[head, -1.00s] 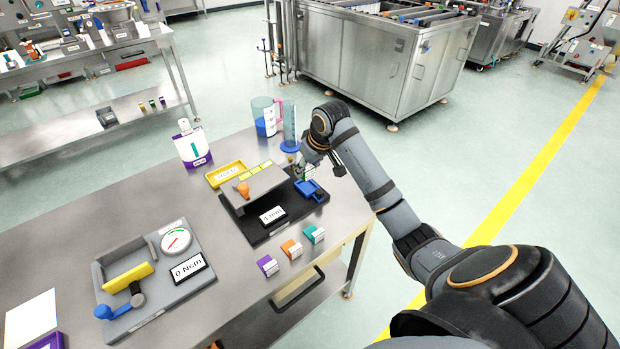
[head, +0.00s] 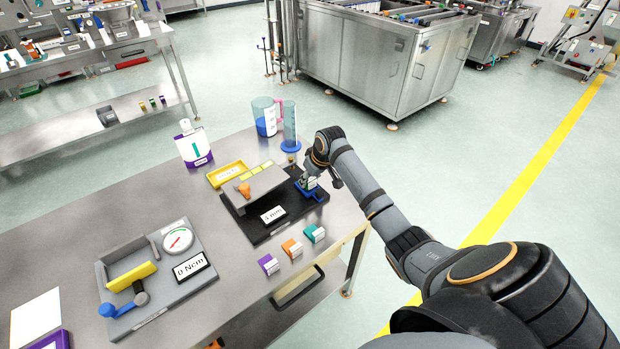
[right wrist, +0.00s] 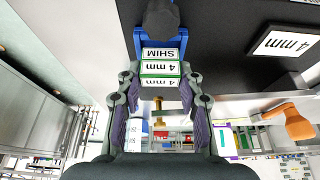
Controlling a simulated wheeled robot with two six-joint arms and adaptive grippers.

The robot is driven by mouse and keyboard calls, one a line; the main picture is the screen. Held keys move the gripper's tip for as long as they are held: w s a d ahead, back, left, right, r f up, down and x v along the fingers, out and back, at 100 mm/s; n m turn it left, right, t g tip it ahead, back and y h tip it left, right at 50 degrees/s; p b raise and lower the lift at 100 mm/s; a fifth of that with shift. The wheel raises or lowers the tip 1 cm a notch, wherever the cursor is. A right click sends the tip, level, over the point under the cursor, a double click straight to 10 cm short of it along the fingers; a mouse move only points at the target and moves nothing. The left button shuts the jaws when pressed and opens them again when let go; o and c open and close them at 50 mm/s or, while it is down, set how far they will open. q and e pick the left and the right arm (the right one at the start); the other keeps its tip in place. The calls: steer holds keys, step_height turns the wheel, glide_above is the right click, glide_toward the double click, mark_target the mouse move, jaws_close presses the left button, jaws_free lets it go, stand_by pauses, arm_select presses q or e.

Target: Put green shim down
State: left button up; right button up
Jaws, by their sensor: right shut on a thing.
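The green shim (right wrist: 160,69) is a small white-topped block with green edges, marked "4 mm" and "SHIM". My right gripper (right wrist: 160,82) is shut on it, one finger at each side. In the head view my right gripper (head: 309,180) is low over the blue holder (head: 316,192) at the right end of the black measuring device (head: 265,232). In the right wrist view the shim is right by the blue holder (right wrist: 138,42); I cannot tell whether it rests in it. My left gripper is not in view.
Purple (head: 268,265), orange (head: 292,248) and teal (head: 314,233) blocks stand along the table's front edge. A yellow tray (head: 228,174), a blue-based cylinder (head: 290,125) and a jug (head: 264,118) are behind. The torque board (head: 155,270) is at left.

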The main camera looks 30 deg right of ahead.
steer(key=shift+f, duration=0.15)
steer(key=shift+f, duration=0.45)
steer(key=o, duration=1)
steer(key=shift+r, duration=0.25)
steer(key=v, duration=1.2)
steer(key=shift+r, duration=0.4)
